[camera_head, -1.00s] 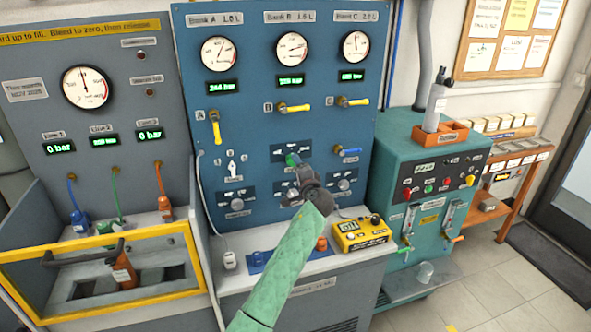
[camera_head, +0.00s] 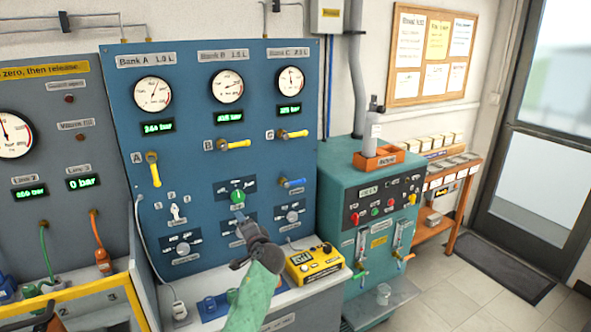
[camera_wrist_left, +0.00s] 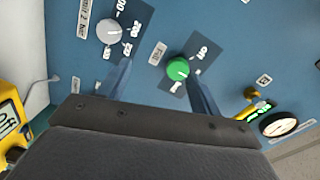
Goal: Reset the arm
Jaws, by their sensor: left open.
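My left gripper (camera_head: 240,220) is in front of the blue test panel (camera_head: 300,80), just below the green knob (camera_head: 238,197). My green-sleeved left arm comes up from the bottom of the head view. In the left wrist view the left gripper (camera_wrist_left: 161,72) has its two blue-grey fingers spread, with nothing between them. A grey knob (camera_wrist_left: 109,32) is at the upper left there. My right gripper is not in view.
A yellow box (camera_head: 314,265) with a display sits on the ledge right of my arm. Yellow handles (camera_head: 153,172) and gauges (camera_head: 227,86) line the panel. A teal cabinet (camera_head: 340,180) stands to the right. Open floor (camera_head: 440,280) lies in front of the door.

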